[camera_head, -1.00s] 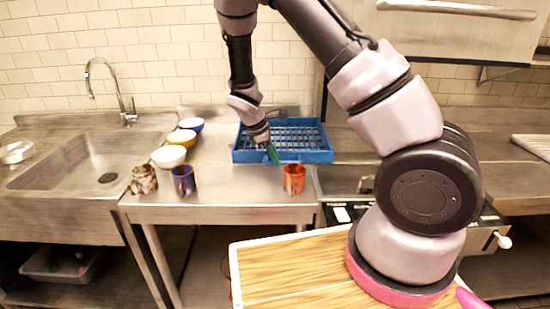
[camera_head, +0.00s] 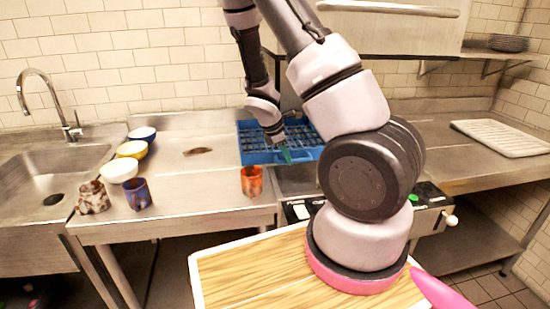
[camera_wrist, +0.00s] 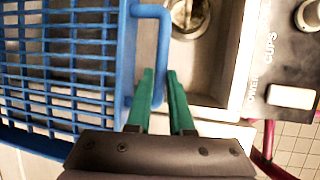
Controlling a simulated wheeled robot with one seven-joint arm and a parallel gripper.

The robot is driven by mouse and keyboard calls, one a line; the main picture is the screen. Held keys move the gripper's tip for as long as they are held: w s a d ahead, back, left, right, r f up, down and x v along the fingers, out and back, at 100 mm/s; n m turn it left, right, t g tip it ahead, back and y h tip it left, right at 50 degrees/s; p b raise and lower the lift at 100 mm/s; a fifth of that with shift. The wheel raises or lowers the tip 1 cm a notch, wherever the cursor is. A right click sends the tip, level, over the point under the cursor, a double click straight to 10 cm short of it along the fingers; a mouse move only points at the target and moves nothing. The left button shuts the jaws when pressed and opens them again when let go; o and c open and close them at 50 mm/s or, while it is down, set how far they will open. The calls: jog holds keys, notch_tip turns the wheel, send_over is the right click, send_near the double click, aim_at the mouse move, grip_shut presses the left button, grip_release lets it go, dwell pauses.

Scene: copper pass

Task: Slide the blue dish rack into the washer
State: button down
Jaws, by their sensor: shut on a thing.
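The blue dish rack (camera_head: 256,157) lies flat at the back of the steel counter, its right part reaching past the counter's right end toward the washer. Its blue grid and side handle (camera_wrist: 164,45) show in the wrist view. My gripper (camera_head: 286,154) is at the rack's front side; its green fingers (camera_wrist: 160,78) are shut on the handle. The washer's steel hood (camera_head: 390,32) is raised, with a bar handle along its top. Its steel bed (camera_head: 297,180) is partly hidden by my arm. A dark control panel (camera_wrist: 285,75) shows beside the bed in the wrist view.
An orange cup (camera_head: 251,181) stands just in front of the rack. A blue cup (camera_head: 138,194), a mottled cup (camera_head: 93,197) and stacked-looking bowls (camera_head: 131,149) stand farther left near the sink (camera_head: 50,180). A white ribbed tray (camera_head: 500,137) lies on the right counter.

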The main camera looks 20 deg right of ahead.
jog(key=shift+d, duration=0.25)
jog(key=c, duration=0.8)
grip_release()
jog(key=shift+a+r, duration=0.1)
jog(key=v, duration=1)
jog(key=shift+r, duration=0.25)
jog(key=shift+a, duration=0.1)
